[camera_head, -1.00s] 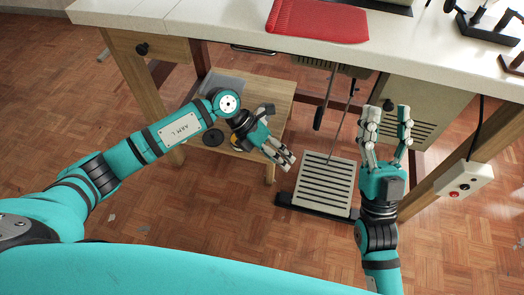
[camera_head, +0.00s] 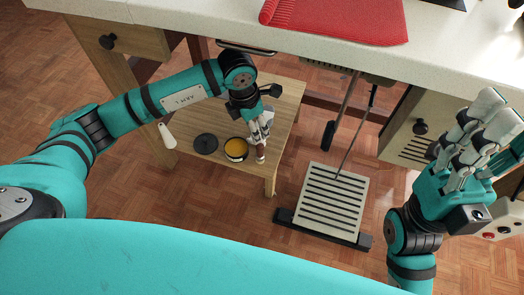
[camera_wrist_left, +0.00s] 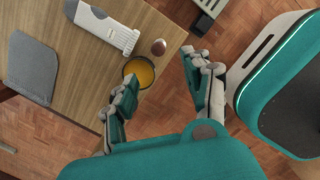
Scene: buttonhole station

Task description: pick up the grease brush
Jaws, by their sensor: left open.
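I cannot make out the grease brush for certain. A pale handle-like shape (camera_head: 167,135) shows at the left side of the small wooden stool (camera_head: 285,115). In the left wrist view a flat white-grey piece with a ridged end (camera_wrist_left: 105,28) lies on the stool top; I cannot tell if it is a brush. An open tin of yellow grease (camera_head: 236,149) stands near the stool's front edge, and also shows in the left wrist view (camera_wrist_left: 143,70). My left gripper (camera_head: 262,142) is open over the stool, just right of the tin. My right gripper (camera_head: 480,130) is open and empty at the right.
A black disc (camera_head: 206,143) lies left of the tin. A small brown round piece (camera_wrist_left: 158,47) and a grey mat-like piece (camera_wrist_left: 32,68) are on the stool. The white bench (camera_head: 200,14) overhangs behind, with a red cloth (camera_head: 335,18). A slatted treadle (camera_head: 335,200) stands right of the stool.

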